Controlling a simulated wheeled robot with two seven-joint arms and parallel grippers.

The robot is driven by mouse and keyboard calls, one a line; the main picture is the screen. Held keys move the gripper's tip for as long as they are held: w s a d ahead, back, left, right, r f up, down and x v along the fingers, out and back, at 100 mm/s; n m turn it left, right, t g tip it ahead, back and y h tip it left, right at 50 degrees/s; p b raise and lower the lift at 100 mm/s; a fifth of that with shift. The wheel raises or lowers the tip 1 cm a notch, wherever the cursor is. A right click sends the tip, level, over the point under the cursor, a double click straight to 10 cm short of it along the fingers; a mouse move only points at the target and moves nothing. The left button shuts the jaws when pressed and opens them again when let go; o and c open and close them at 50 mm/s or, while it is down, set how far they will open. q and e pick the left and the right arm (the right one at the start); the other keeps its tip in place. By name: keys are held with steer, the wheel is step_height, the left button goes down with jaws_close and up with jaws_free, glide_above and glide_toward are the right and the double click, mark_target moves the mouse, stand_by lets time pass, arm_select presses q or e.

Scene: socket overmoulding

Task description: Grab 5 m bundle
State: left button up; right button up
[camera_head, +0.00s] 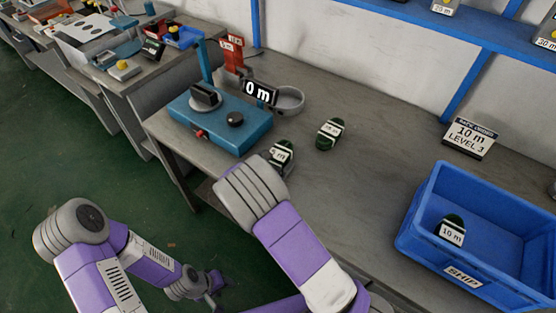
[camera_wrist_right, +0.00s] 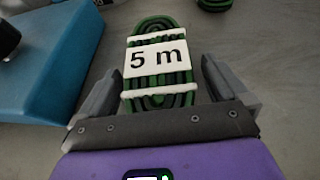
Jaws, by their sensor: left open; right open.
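The 5 m bundle (camera_wrist_right: 157,80), a green and black cable coil with white bands and a "5 m" label, lies on the bench between the fingers of my right gripper (camera_wrist_right: 159,72). The fingers are open with a gap on each side of it. In the head view the bundle (camera_head: 281,153) shows just beyond my right wrist, which hides most of that gripper. My left gripper (camera_head: 214,281) is low at the left, away from the bench; it is open, small and dark in view.
Another coil (camera_head: 330,133) lies behind the 5 m bundle. A blue SHIP crate (camera_head: 420,225) holds a 10 m bundle (camera_head: 452,230). The bench middle is clear.

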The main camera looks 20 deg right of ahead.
steer(key=c, duration=1.1)
steer(key=shift+r, duration=0.15)
